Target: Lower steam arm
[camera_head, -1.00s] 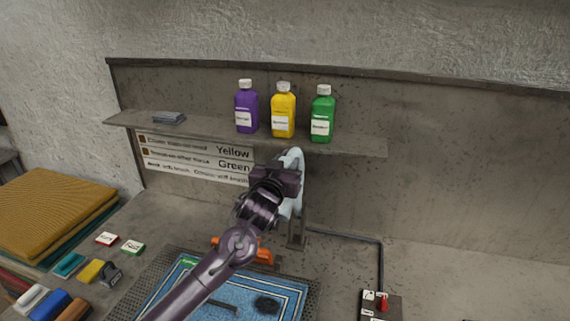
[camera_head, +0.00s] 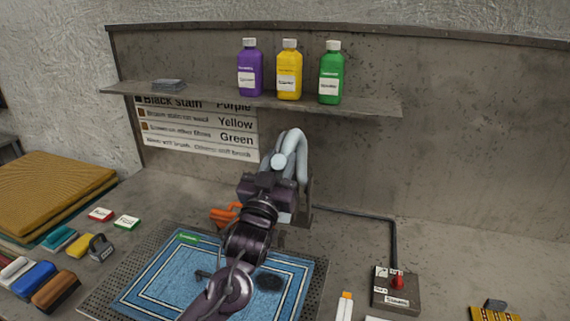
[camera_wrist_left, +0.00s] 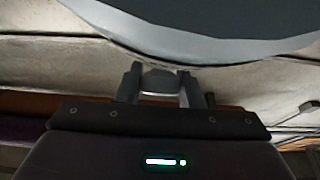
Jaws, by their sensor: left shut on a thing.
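The steam arm (camera_head: 297,150) is a pale grey-blue curved piece standing at the back of the bench, behind the rug. My left gripper (camera_head: 272,176) reaches up to it, and its fingers are hidden by my own wrist in the head view. In the left wrist view the fingers (camera_wrist_left: 160,84) are closed around a small grey part, with the large curved grey body (camera_wrist_left: 215,28) just beyond. The gripper is shut on the steam arm. My right gripper is in neither view.
A blue rug (camera_head: 160,284) with a dark stain (camera_head: 269,282) lies on a perforated tray. Purple (camera_head: 250,68), yellow (camera_head: 289,70) and green (camera_head: 331,73) bottles stand on the shelf above. A control box (camera_head: 396,290) with a red lever is at right. Brushes lie at left.

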